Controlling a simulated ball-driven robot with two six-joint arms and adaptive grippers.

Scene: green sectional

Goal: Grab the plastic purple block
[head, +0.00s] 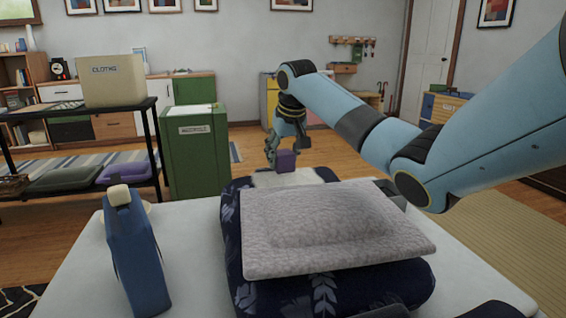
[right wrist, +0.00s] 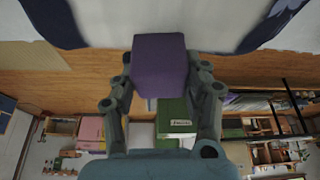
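The purple block (head: 286,161) is a small cube at the far edge of the white table, just beyond the grey cushion. My right gripper (head: 276,152) is at the block, its arm reaching in from the right. In the right wrist view the block (right wrist: 159,66) fills the space between the two fingers of my right gripper (right wrist: 163,72), one finger against each side. The gripper looks shut on it. Whether the block's underside still touches anything is hard to tell. My left gripper is not in view.
A grey textured cushion (head: 325,225) lies on a dark blue patterned one (head: 290,290) on the white table (head: 190,240). A blue upright case (head: 137,255) stands at the left. Beyond are a green bin (head: 195,155) and a black shelf (head: 155,140) with a box (head: 110,82).

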